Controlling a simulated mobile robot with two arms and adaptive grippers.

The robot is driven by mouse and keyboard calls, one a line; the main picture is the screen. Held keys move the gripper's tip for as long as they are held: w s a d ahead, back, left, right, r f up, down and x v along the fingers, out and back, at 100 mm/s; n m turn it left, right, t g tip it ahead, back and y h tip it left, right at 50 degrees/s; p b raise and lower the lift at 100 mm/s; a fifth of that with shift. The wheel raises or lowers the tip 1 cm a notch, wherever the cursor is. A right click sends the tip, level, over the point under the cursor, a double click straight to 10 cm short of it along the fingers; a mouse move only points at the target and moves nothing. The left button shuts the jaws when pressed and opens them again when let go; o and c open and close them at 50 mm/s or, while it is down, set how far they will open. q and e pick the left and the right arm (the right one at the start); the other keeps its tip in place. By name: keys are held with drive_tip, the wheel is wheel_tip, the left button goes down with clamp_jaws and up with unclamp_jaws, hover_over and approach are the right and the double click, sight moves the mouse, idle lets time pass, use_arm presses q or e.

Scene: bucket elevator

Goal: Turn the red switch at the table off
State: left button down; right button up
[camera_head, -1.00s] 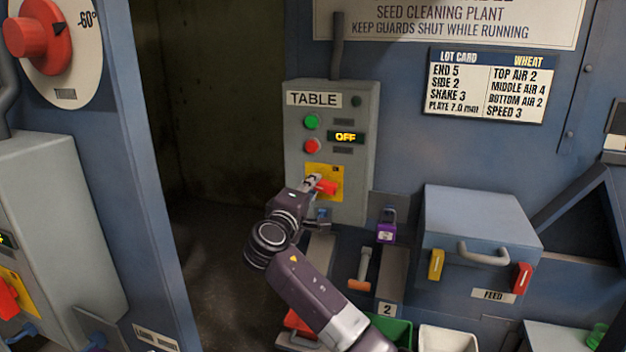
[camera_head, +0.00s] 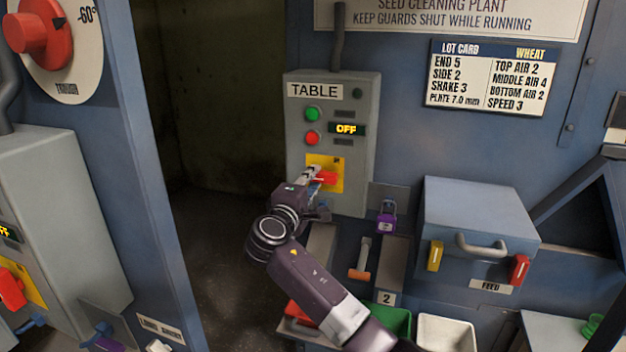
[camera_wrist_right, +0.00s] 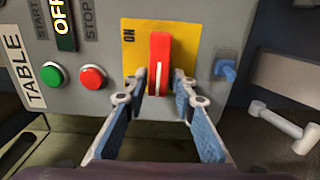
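The red switch (camera_head: 325,177) sits on a yellow plate (camera_head: 338,163) low on the grey box labelled TABLE (camera_head: 355,95), whose display reads OFF. My right gripper (camera_head: 312,180) is at the switch. In the right wrist view its two blue-padded fingers (camera_wrist_right: 160,98) are apart, one on each side of the handle's near end, with visible gaps. My left gripper is not in view.
Green (camera_head: 313,114) and red (camera_head: 312,138) buttons are above the switch. A purple padlock (camera_head: 386,222) hangs to the lower right. A blue-grey feed box (camera_head: 475,215) with a handle stands further right. Another box with a red switch (camera_head: 10,288) is at far left.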

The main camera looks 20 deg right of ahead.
drive_tip(key=shift+o, duration=0.8)
drive_tip(key=v, duration=1.2)
